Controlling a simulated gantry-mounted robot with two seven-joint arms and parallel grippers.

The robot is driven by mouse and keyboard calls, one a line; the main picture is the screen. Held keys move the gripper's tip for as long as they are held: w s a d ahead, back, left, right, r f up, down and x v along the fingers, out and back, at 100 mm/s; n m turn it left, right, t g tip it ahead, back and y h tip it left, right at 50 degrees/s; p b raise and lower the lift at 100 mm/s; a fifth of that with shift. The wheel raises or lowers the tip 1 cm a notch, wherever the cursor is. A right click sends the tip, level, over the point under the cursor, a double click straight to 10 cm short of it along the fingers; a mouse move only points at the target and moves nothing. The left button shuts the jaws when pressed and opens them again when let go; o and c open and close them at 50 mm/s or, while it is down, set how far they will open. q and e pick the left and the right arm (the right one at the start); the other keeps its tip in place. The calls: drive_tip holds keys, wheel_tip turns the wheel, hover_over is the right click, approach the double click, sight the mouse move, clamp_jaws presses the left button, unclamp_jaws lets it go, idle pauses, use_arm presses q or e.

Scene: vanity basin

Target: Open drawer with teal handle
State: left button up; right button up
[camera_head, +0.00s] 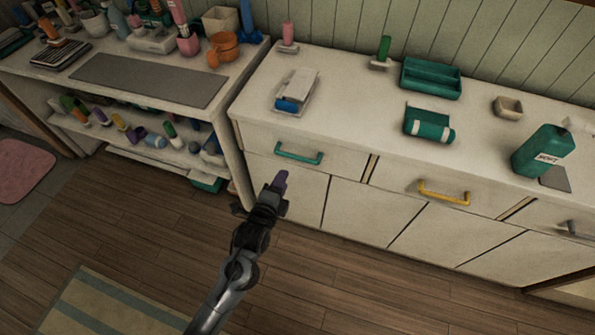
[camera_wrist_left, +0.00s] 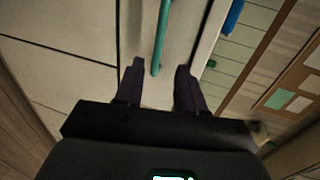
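The teal handle (camera_head: 299,156) is a horizontal bar on the leftmost drawer front (camera_head: 345,160), which looks closed. My left gripper (camera_head: 280,180) is just below and to the left of the handle in the head view, in front of the cabinet. In the left wrist view the fingers (camera_wrist_left: 160,72) are spread apart, with the teal handle (camera_wrist_left: 162,38) running up from the gap between them. Whether the bar's end lies between the fingertips or beyond them is hard to tell. My right gripper is not in view.
Right of it are a drawer with a yellow handle (camera_head: 444,192) and one with a grey handle (camera_head: 569,229). A teal bottle (camera_head: 543,150), a teal tray (camera_head: 431,79) and other items stand on the countertop. The wooden floor (camera_head: 350,285) before the cabinet is clear.

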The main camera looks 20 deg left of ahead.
sight(296, 156)
use_arm(q)
drive_tip(key=shift+t, duration=0.4)
drive_tip(key=w+f+b, duration=0.1)
drive_tip(key=w+b, duration=0.1)
drive_tip(key=w, duration=0.2)
drive_tip(key=w+f+b, duration=0.1)
drive_tip(key=w+b, duration=0.1)
drive_tip(key=w, duration=0.2)
drive_tip(key=w+f+b, duration=0.1)
drive_tip(key=w+b, duration=0.1)
drive_tip(key=w, duration=0.2)
drive_tip(key=shift+w+f, duration=0.2)
drive_tip(key=shift+w, duration=0.1)
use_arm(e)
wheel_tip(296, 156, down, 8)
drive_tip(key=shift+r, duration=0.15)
use_arm(q)
drive_tip(key=shift+c, duration=0.5)
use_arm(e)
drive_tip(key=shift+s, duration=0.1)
use_arm(q)
clamp_jaws()
